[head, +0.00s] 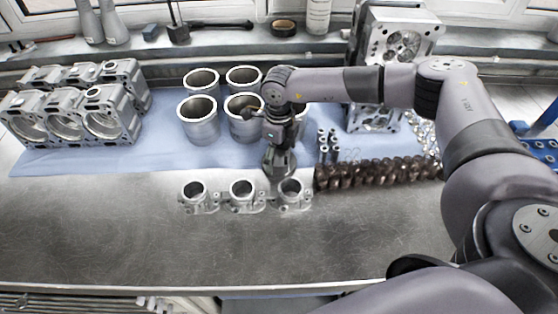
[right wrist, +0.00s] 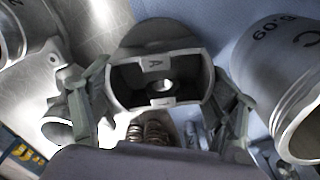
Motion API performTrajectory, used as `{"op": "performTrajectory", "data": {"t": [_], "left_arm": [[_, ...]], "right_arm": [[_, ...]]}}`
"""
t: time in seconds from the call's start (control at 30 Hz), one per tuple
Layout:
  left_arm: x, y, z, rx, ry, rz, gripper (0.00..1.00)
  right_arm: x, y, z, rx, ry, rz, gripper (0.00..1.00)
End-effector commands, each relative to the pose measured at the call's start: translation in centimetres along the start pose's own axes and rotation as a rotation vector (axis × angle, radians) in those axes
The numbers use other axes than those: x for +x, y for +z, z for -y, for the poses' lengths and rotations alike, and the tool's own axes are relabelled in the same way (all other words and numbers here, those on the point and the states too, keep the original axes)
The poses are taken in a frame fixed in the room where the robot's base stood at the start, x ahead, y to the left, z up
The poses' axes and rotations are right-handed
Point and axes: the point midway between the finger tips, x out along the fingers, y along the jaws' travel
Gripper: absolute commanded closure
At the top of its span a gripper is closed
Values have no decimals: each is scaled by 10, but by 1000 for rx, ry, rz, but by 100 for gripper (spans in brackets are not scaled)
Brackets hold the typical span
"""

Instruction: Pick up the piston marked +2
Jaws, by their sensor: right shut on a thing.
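My right gripper (head: 278,162) points down at the front edge of the blue mat, behind the rightmost of three small metal bodies. In the right wrist view its two fingers (right wrist: 160,108) are on either side of a grey hollow piston (right wrist: 150,52), and the gripper is shut on it. The piston's open inside faces the wrist camera, with a letter like an A on its inner wall. No +2 mark can be read. In the head view the piston is mostly hidden by the gripper. My left gripper is not in view.
Several cylinder liners (head: 198,122) stand behind the gripper; one marked C (right wrist: 275,65) is close on its right in the wrist view. Three metal bodies (head: 242,207) stand in front. A dark camshaft-like shaft (head: 375,174) lies right. Engine block (head: 107,118) stands left. The front bench is clear.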

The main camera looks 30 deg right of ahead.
Motion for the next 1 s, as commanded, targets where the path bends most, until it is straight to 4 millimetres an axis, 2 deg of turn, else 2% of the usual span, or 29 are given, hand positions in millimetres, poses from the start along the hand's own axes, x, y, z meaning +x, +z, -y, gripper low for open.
{"op": "performTrajectory", "data": {"t": [0.47,0.77,0.87,1.0], "left_arm": [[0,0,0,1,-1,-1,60],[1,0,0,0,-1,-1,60],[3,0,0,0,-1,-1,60],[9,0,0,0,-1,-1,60]], "right_arm": [[-1,1,1,1,-2,2,64],[-4,1,1,1,-2,2,64],[-9,1,1,1,-1,4,64],[-27,1,1,2,-2,6,64]]}}
